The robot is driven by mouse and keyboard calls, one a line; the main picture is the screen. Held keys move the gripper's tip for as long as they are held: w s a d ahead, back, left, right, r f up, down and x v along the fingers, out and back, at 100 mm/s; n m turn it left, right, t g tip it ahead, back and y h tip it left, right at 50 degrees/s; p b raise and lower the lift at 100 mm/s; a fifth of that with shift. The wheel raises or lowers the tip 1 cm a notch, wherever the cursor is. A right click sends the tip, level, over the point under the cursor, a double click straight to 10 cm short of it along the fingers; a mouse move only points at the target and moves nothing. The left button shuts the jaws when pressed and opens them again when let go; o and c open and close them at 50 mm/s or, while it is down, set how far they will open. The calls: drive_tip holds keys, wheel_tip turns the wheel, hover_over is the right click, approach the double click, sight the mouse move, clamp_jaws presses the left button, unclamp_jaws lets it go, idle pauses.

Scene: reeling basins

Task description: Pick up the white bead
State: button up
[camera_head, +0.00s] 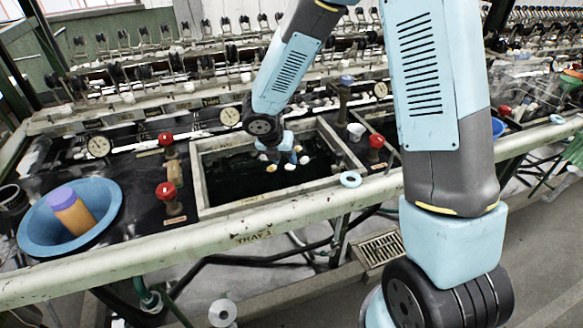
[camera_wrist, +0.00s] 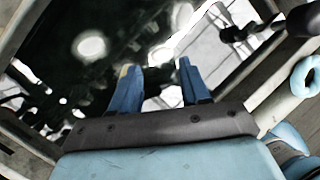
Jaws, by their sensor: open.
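My gripper (camera_head: 283,154) reaches down into the dark rectangular basin (camera_head: 198,165) at the middle of the frame. Its two blue fingers (camera_wrist: 157,66) are apart in the wrist view, with nothing seen between them but the dark basin and bright patches. Several small pale and yellowish spots lie around the fingertips in the head view; one whitish spot (camera_head: 304,160) to their right may be the white bead. A pale round patch (camera_wrist: 90,45) left of the fingers in the wrist view may be the bead or a reflection; I cannot tell which.
A blue bowl (camera_head: 35,222) holding an orange cylinder (camera_head: 74,216) with a purple top stands at left. Red knobs (camera_head: 167,190) (camera_head: 376,142) flank the basin. A pale blue ring (camera_head: 351,179) lies at its front right, a white cup (camera_head: 356,131) behind. A thick rail (camera_head: 180,246) runs in front.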

sight(289, 165)
drive_tip(key=x, duration=0.4)
drive_tip(key=shift+w+d, duration=0.1)
drive_tip(key=shift+d, duration=0.05)
drive_tip(key=c, duration=0.4)
